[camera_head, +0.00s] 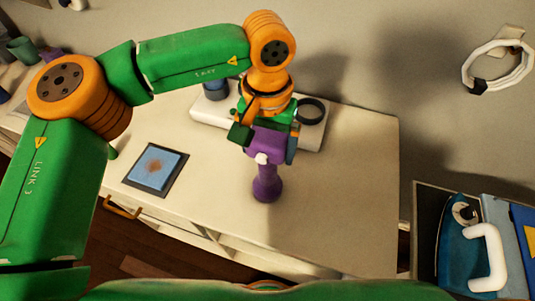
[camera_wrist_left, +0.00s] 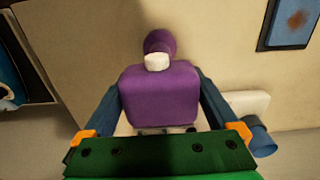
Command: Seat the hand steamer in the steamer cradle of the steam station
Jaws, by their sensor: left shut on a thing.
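The purple hand steamer (camera_head: 267,180) has a white button and hangs with its handle toward the front of the white counter (camera_head: 340,215). My left gripper (camera_head: 268,140) is shut on its broad head; in the left wrist view the two fingers of the gripper (camera_wrist_left: 158,110) flank the purple steamer (camera_wrist_left: 158,88). The white steam station (camera_head: 311,138) lies behind the steamer, partly hidden by my arm. A dark ring (camera_head: 311,111), which looks like the cradle, stands empty at its right end. My right gripper is not in view.
A blue pad with a brown stain (camera_head: 156,167) lies left of the steamer. A blue cup-like part (camera_head: 215,89) stands at the station's left end. A white coil (camera_head: 497,68) hangs on the wall. The counter's right part is clear.

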